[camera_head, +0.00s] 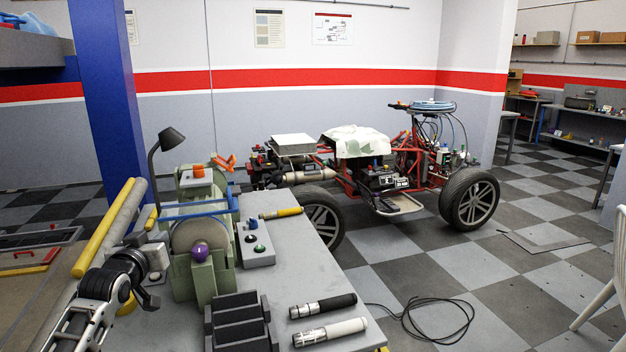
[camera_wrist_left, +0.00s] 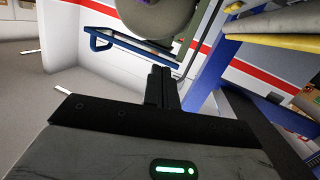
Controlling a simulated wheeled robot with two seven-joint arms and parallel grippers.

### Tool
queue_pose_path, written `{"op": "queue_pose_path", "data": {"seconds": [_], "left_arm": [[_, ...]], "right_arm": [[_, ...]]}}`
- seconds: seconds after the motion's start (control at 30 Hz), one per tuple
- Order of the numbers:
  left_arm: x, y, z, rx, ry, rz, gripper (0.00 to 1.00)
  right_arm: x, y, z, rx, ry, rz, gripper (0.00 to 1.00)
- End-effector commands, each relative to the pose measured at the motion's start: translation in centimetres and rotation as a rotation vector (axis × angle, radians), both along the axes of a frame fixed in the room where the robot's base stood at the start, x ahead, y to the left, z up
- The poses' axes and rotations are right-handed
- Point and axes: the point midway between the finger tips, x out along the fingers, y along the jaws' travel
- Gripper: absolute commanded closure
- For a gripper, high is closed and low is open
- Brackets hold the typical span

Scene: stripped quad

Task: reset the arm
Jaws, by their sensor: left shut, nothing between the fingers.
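My left arm comes in from the lower left of the head view. Its left gripper (camera_head: 148,302) is dark and hangs near the left edge of the grey workbench (camera_head: 305,262), left of a green bench machine (camera_head: 186,277). In the left wrist view the two black fingers of the left gripper (camera_wrist_left: 161,76) are together with nothing between them. A blue bar (camera_wrist_left: 130,46) and a round grey disc (camera_wrist_left: 158,18) show beyond the fingers. Whether they touch anything is not clear, but I see no contact. My right gripper is in neither view.
The bench holds a black rack (camera_head: 238,326), a black-handled tool (camera_head: 322,306), a white-handled tool (camera_head: 330,332) and a button box (camera_head: 256,244). A stripped quad (camera_head: 385,175) stands behind on open checkered floor.

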Motion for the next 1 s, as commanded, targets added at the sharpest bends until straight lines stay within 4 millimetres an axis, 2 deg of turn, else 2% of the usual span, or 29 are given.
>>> {"op": "queue_pose_path", "data": {"seconds": [0.17,0.2,0.37,0.47,0.57,0.67,0.8,0.9,1.0], "left_arm": [[0.0,1.7,1.8,0.48,-0.06,0.05,1.0],[-0.8,0.9,-0.4,0.472,-0.034,0.029,1.0],[-4.0,-2.0,-6.4,0.446,0.036,-0.034,1.0],[-6.8,-4.0,-10.5,0.426,0.087,-0.077,1.0],[-10.6,-6.3,-14.9,0.399,0.15,-0.126,1.0],[-15.6,-8.9,-19.4,0.36,0.223,-0.177,1.0],[-23.8,-12.4,-24.3,0.29,0.331,-0.239,1.0],[-29.6,-14.5,-26.6,0.235,0.404,-0.271,1.0],[-34.2,-16.0,-27.7,0.189,0.463,-0.289,1.0]], "right_arm": [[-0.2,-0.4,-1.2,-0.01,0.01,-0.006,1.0],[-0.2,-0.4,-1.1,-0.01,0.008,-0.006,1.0],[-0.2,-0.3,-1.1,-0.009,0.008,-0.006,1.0],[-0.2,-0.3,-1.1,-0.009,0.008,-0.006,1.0],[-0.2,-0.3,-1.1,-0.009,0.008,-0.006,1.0],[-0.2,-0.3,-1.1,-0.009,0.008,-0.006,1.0],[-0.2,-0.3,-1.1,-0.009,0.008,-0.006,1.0],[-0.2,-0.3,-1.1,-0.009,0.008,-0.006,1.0],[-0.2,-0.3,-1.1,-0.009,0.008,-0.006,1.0]]}}
